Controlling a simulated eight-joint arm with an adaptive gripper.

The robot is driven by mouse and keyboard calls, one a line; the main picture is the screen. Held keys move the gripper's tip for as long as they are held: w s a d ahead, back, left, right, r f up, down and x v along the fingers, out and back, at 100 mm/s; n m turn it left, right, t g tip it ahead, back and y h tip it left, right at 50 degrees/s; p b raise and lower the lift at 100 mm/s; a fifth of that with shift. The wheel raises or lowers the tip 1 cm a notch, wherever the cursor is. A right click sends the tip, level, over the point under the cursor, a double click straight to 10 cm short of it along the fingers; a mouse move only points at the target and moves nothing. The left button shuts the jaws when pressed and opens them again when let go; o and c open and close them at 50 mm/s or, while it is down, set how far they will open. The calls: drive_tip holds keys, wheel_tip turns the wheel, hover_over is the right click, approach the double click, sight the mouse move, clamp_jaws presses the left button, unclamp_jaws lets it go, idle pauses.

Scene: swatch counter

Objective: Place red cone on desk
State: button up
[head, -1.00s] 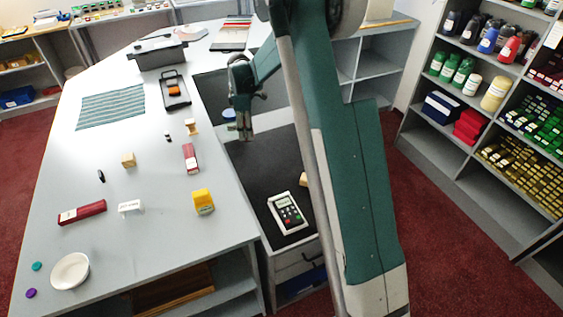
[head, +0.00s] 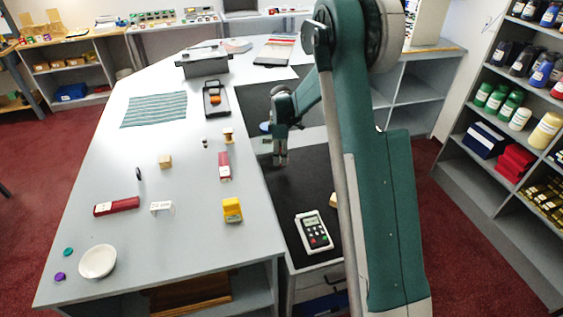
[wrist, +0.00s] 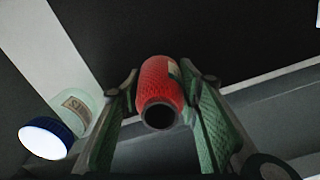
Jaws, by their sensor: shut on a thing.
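A red cone (wrist: 160,92) with a textured surface and a dark open end shows in the wrist view, between my two green fingers. My gripper (head: 280,160) is shut on it. In the head view my gripper hangs over the dark counter, just right of the grey desk (head: 115,235). I cannot make out the cone in the head view.
A jar with a blue lid (wrist: 45,138) stands close beside my gripper. A calculator-like device (head: 313,232) lies on the dark counter. On the desk are a yellow block (head: 232,210), a red box (head: 224,166) and a white bowl (head: 97,262). The desk's left side has free room.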

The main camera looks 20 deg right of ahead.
drive_tip(key=shift+f, duration=1.6)
drive_tip(key=shift+f+b, duration=0.15)
drive_tip(key=shift+b, duration=0.15)
drive_tip(key=o, duration=0.9)
drive_tip(key=shift+r, duration=0.2)
wheel_tip(320, 180, up, 12)
drive_tip(key=shift+p, duration=0.8)
